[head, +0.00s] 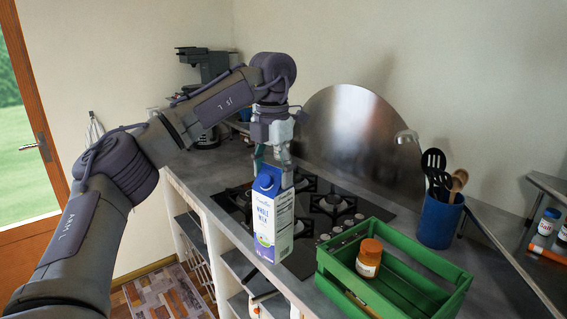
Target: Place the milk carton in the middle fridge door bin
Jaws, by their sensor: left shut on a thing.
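My right gripper is not in view. No fridge or door bin is in view.
A green crate (440,268) with an orange-capped jar (369,258) stands right of the carton. A blue utensil holder (439,220) is behind it. A round metal sheet (362,140) leans on the wall. A coffee machine (204,70) stands at the far end.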

